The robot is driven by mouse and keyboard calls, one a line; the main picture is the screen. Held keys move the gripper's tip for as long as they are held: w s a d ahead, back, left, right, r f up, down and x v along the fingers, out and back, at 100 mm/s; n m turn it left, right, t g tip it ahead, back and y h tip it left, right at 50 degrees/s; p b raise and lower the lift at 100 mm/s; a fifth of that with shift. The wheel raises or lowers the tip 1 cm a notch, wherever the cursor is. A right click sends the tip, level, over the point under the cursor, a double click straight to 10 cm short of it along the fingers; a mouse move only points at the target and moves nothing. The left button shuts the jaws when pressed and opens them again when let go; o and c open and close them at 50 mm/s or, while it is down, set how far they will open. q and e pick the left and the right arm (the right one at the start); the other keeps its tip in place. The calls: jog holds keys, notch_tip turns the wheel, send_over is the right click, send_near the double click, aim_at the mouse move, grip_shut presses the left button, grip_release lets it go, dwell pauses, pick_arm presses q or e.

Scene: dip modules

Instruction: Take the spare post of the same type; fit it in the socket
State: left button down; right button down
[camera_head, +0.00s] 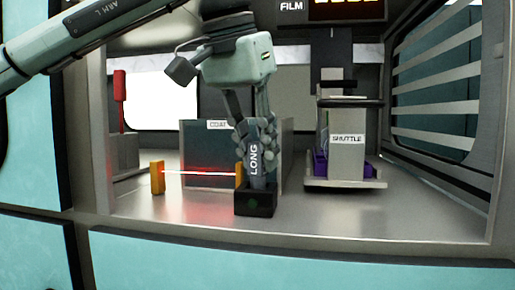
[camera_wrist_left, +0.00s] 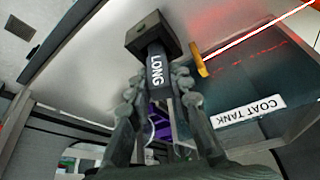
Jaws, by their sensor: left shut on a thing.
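A dark grey post marked LONG (camera_head: 256,165) stands upright between the fingers of my left gripper (camera_head: 254,130), which is shut on it. The black socket block (camera_head: 255,203) sits on the bench directly below the post. The post's lower end meets the top of the block; how deep it sits inside I cannot tell. In the left wrist view the post (camera_wrist_left: 157,68) runs between the fingers (camera_wrist_left: 160,88) to the black block (camera_wrist_left: 153,35), in line with it. My right gripper is not in view.
Two orange sensor posts (camera_head: 157,178) carry a red beam just left of the socket. The coat tank (camera_head: 208,155) stands behind. A shuttle (camera_head: 346,158) with purple parts stands at right. A red handle (camera_head: 119,99) is at left. Front bench is clear.

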pick_arm(q)
jog(key=shift+f, duration=0.1)
jog(key=c, duration=1.4)
grip_release()
jog(key=shift+o, duration=0.2)
jog(key=v, duration=1.2)
jog(key=shift+s, duration=0.1)
